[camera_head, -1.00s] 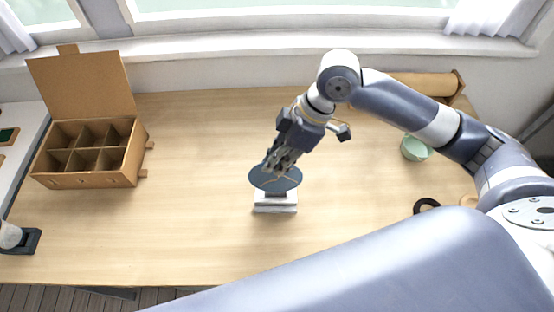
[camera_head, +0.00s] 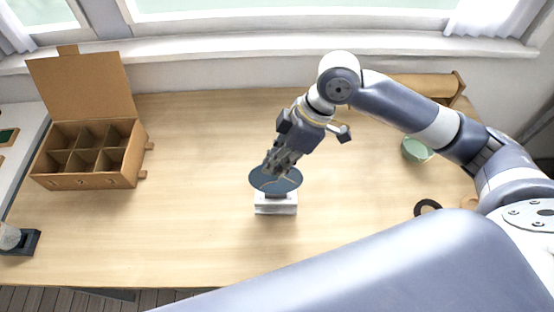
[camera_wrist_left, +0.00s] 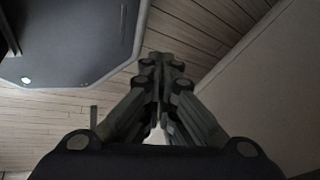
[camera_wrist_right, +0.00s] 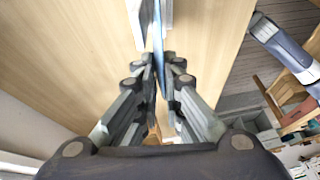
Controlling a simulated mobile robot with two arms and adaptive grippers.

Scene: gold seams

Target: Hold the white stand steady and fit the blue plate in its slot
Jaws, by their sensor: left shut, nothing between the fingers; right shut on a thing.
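The blue plate (camera_head: 262,180), round with gold seam lines, stands upright at the white stand (camera_head: 275,208) near the middle of the table. My right gripper (camera_head: 272,165) is shut on the plate's upper part from above. In the right wrist view the plate (camera_wrist_right: 158,40) shows edge-on between the fingers, with the white stand (camera_wrist_right: 136,22) beyond. The plate's lower edge meets the stand's top; I cannot tell how deep it sits in the slot. My left gripper (camera_wrist_left: 162,62) is shut and empty, away from the stand, over a plank floor.
An open cardboard box (camera_head: 88,150) with several compartments stands at the left of the table. A green bowl (camera_head: 414,150) and a black ring (camera_head: 427,207) lie at the right. The table around the stand is clear.

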